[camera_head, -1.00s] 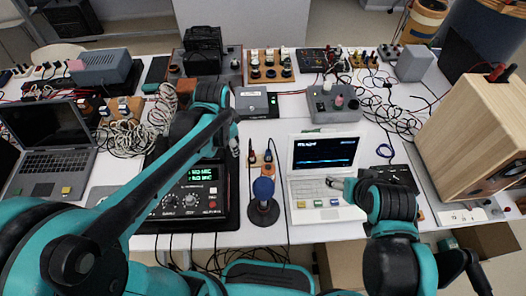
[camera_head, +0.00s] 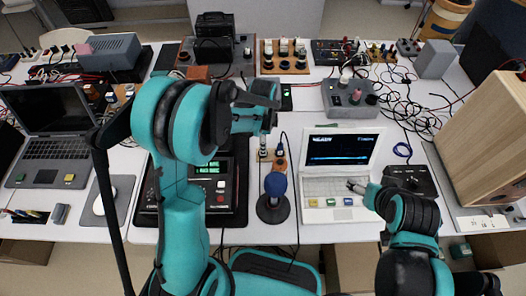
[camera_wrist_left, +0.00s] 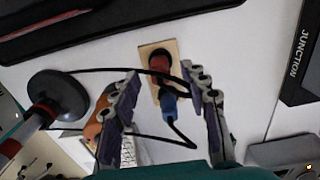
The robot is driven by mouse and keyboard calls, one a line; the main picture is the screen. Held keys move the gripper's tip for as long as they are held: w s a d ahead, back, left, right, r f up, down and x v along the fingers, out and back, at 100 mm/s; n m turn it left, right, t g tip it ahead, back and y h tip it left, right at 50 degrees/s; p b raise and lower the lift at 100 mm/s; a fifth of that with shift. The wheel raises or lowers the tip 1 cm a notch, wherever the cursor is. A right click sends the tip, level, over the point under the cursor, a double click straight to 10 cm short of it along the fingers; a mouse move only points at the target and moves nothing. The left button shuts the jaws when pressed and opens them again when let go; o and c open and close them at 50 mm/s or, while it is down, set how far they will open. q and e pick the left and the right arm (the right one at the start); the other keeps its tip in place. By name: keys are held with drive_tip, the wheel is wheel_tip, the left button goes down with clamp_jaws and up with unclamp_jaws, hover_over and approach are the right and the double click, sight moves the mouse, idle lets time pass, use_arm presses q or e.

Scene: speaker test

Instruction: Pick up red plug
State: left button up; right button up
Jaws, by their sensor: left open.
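The red plug (camera_wrist_left: 159,63) stands in a small wooden socket board (camera_wrist_left: 146,50) in the left wrist view. A blue plug (camera_wrist_left: 169,102) with a black cable is close beside it. My left gripper (camera_wrist_left: 161,72) is open, its two fingers spread either side of the plugs in that view; contact with the red plug does not show. In the head view my left gripper (camera_head: 266,122) is over the table just behind the wooden board (camera_head: 267,157), and the red plug is hard to make out there. My right gripper (camera_head: 356,187) is by the white laptop's keyboard; its jaw opening is unclear.
A blue-topped microphone (camera_head: 275,186) on a round base stands in front of the board. The white laptop (camera_head: 340,152) is to the right, and a black device with a green display (camera_head: 222,183) to the left. Black cables loop near the plugs.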

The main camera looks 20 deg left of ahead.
use_arm(q)
wheel_tip(320, 180, down, 2)
drive_tip(key=shift+r, duration=0.1)
clamp_jaws()
drive_tip(key=shift+r, duration=0.1)
